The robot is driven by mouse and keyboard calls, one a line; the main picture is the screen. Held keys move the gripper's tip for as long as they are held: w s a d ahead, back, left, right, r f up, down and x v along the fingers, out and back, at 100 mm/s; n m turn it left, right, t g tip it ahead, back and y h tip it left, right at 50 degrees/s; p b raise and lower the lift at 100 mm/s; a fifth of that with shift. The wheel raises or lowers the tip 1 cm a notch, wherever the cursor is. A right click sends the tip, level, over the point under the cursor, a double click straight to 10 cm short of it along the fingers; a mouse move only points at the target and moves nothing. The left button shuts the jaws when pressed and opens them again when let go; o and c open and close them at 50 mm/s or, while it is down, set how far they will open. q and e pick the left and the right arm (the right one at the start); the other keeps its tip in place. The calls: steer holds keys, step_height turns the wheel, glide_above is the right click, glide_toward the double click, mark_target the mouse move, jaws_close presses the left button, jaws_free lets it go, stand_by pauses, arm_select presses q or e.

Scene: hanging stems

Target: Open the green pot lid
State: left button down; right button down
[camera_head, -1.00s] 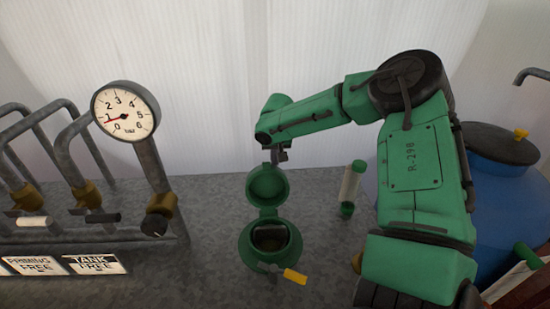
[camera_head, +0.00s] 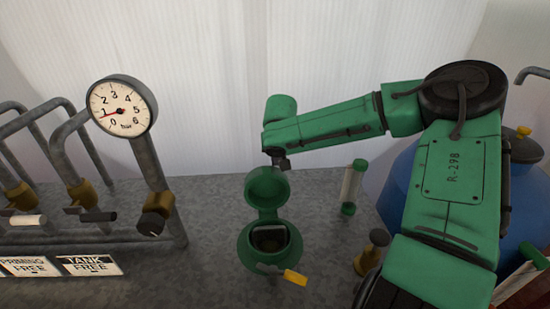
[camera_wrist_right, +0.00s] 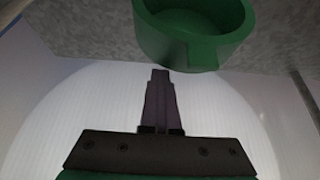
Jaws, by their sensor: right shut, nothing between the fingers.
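The green pot (camera_head: 251,258) stands on the grey counter, and its mouth is uncovered with something dark inside. Its round green lid (camera_head: 267,187) is swung up on its hinge and stands upright at the back of the pot. My right gripper (camera_head: 281,163) is just above and behind the lid's top edge, shut and empty. In the right wrist view the shut fingers (camera_wrist_right: 160,75) point towards the green lid (camera_wrist_right: 190,30), close to its rim; whether they touch cannot be told. My left gripper is not in view.
A yellow-handled lever (camera_head: 290,275) sits at the pot's front. A clear vial with green caps (camera_head: 351,188) and a brass fitting (camera_head: 372,252) are to the right. A gauge (camera_head: 122,105) and pipes fill the left. A blue tank (camera_head: 400,180) is behind my arm.

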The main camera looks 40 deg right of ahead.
steer(key=v, duration=1.4)
steer(key=shift+s+r+b, duration=0.2)
steer(key=shift+b, duration=0.1)
